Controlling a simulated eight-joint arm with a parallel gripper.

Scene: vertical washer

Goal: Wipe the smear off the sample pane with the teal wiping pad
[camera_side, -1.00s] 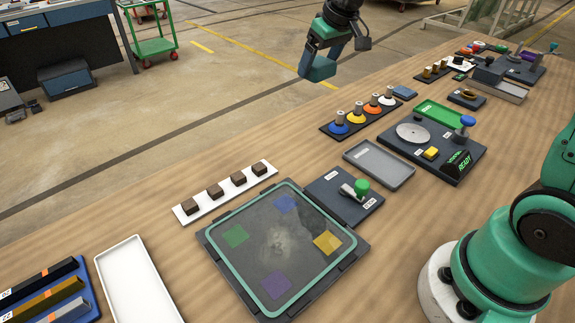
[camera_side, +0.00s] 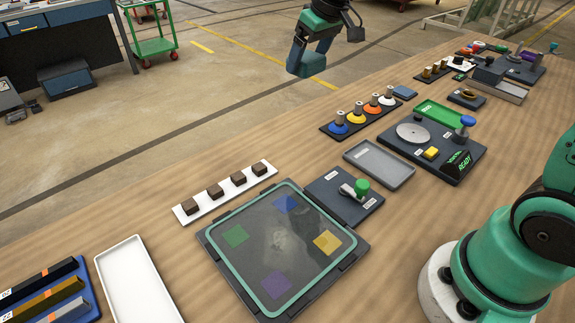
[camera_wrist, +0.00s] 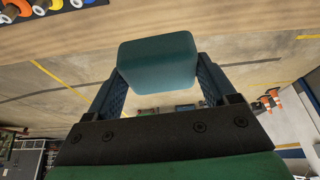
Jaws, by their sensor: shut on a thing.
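The sample pane (camera_side: 284,243) lies flat on the bench in a teal-edged dark frame. A pale cloudy smear (camera_side: 279,240) shows near its middle, between blue, green, yellow and purple squares. My gripper (camera_side: 303,60) is raised beyond the bench's far edge, up and to the right of the pane and well apart from it. It is shut on the teal wiping pad (camera_wrist: 158,62), which shows between both fingers in the wrist view. In the side view the pad (camera_side: 301,66) hangs at the gripper's lower end.
A white strip with brown blocks (camera_side: 226,192) lies along the pane's far side. A dark plate with a green-knobbed clamp (camera_side: 345,196) adjoins the pane. A grey tray (camera_side: 379,164) and a white tray (camera_side: 137,283) lie on either side. Coloured pegs (camera_side: 361,116) stand farther right.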

